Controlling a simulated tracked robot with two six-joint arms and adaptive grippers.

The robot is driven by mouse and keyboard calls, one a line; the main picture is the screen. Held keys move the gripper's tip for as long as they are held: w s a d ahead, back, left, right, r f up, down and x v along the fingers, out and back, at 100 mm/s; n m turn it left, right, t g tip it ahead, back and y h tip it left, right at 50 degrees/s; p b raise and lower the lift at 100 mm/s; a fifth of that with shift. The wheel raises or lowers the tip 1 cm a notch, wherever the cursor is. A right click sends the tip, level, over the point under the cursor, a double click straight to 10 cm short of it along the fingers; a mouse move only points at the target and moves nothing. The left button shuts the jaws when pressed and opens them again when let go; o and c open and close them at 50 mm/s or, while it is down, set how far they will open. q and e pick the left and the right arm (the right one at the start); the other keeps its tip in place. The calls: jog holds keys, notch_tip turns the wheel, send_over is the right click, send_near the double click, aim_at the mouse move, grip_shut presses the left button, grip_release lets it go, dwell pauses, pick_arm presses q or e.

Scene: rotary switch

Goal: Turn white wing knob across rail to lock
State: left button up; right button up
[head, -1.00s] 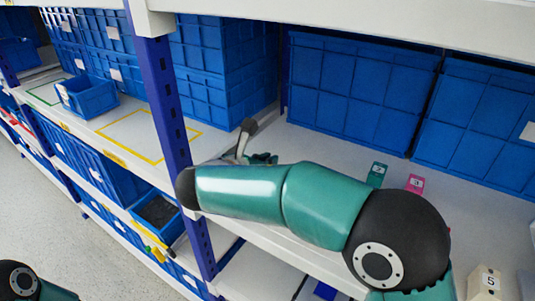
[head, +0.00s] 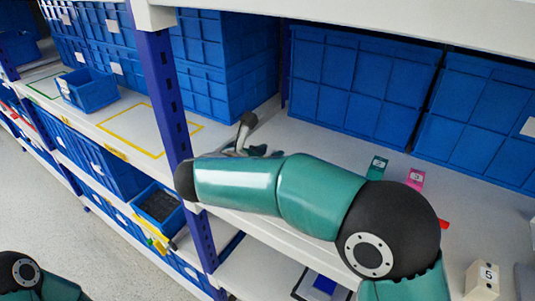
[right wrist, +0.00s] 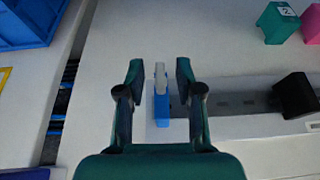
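In the right wrist view, the pale wing knob (right wrist: 159,74) stands at the left end of a grey rail (right wrist: 235,104), with a blue part (right wrist: 161,108) directly below it in the picture. My right gripper (right wrist: 160,72) is open, with one finger on each side of the knob and a visible gap on both sides. In the head view, my right gripper (head: 243,138) shows only partly above the shelf, behind my teal forearm, which hides the knob and rail. My left gripper is out of view; only part of that arm shows at the bottom left.
A black block (right wrist: 296,95) sits on the rail to the right. Green (head: 377,167) and pink (head: 415,179) numbered blocks stand on the shelf behind. Large blue crates (head: 355,90) line the back. A blue shelf post (head: 160,95) rises close left of my right gripper.

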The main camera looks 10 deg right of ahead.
jog(key=v, duration=0.7)
jog(key=shift+s+a, duration=0.15)
dwell(0.3)
